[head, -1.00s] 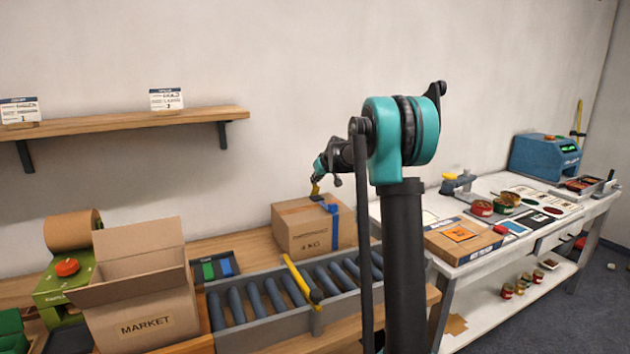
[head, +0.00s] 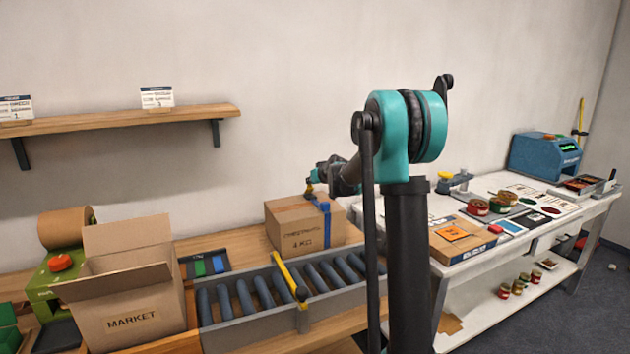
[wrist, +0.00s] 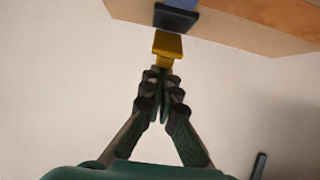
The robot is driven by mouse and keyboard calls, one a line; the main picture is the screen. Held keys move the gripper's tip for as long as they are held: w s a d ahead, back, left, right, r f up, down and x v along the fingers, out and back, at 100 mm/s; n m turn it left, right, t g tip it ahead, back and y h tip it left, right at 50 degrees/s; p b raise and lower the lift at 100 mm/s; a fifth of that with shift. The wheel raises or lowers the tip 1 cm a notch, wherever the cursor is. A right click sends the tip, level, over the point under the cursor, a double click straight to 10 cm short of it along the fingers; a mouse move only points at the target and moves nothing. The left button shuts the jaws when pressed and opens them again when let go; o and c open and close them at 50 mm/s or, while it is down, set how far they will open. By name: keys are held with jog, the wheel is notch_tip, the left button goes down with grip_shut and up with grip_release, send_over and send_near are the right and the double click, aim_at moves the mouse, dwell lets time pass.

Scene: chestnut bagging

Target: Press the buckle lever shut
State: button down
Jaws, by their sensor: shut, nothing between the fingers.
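A cardboard box (head: 300,232) marked 4 KG stands at the back of the bench, behind the rollers, with a blue strap (head: 326,228) around it. In the wrist view the black buckle (wrist: 176,17) sits on the strap at the box edge. The yellow buckle lever (wrist: 167,46) sticks out from it towards my gripper; it also shows above the box in the head view (head: 309,188). My gripper (wrist: 163,75) is shut and empty, its tips at the free end of the lever. I cannot tell whether they touch it.
A roller conveyor (head: 245,335) with a yellow bar (head: 285,275) across it lies in front of the box. An open MARKET carton (head: 135,310) stands at the left. A white table (head: 450,258) with tins and a blue machine (head: 545,155) is at the right.

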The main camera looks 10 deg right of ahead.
aim_at(311, 187)
jog(key=shift+s+d+f, duration=0.15)
jog(key=shift+s+f, duration=0.25)
jog(key=shift+s, duration=0.15)
jog(key=shift+s+d+f+t, duration=0.15)
jog(key=shift+s+f+t, duration=0.15)
jog(key=shift+t, duration=0.3)
jog(key=shift+s+d+f, duration=0.1)
jog(key=shift+s+f, duration=0.15)
jog(key=shift+s, duration=0.05)
jog(key=shift+w, duration=0.15)
jog(key=shift+w+a+r, duration=0.1)
jog(key=shift+w+a, duration=0.15)
jog(key=shift+w, duration=0.35)
